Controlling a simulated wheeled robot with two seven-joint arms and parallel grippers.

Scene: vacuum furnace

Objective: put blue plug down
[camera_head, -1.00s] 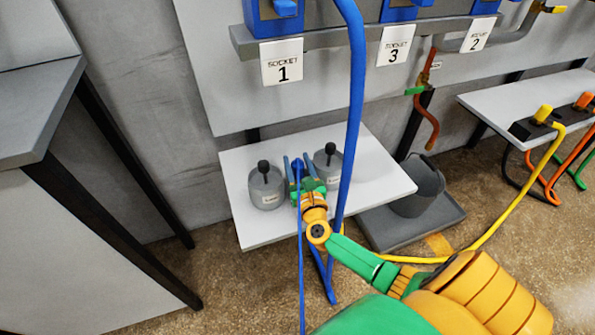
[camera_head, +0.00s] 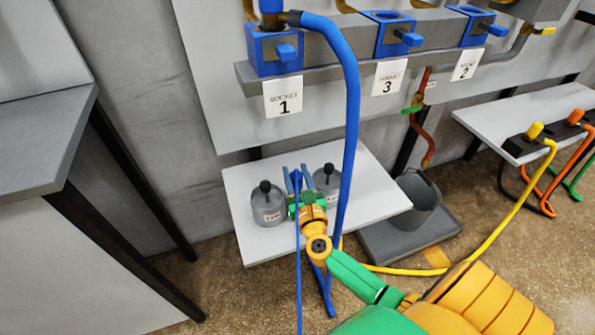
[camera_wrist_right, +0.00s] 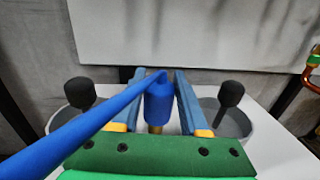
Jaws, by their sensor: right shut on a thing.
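The blue plug (camera_wrist_right: 159,104) is upright between the two blue fingers of my right gripper (camera_wrist_right: 161,100), which is shut on it. A blue cable leaves its top toward the lower left. In the head view the plug (camera_head: 296,178) and my right gripper (camera_head: 295,172) are over the white shelf (camera_head: 245,228), between two grey pots with black knobs. A brownish tip shows below the plug in the wrist view. I cannot tell whether it touches the shelf. My left gripper is not in view.
A left pot (camera_head: 268,208) and a right pot (camera_head: 329,182) flank my gripper closely. A thick blue hose (camera_head: 350,130) hangs from socket 1 (camera_head: 273,52) past the shelf. A grey bucket (camera_head: 418,200) stands to the right. The shelf's right end is clear.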

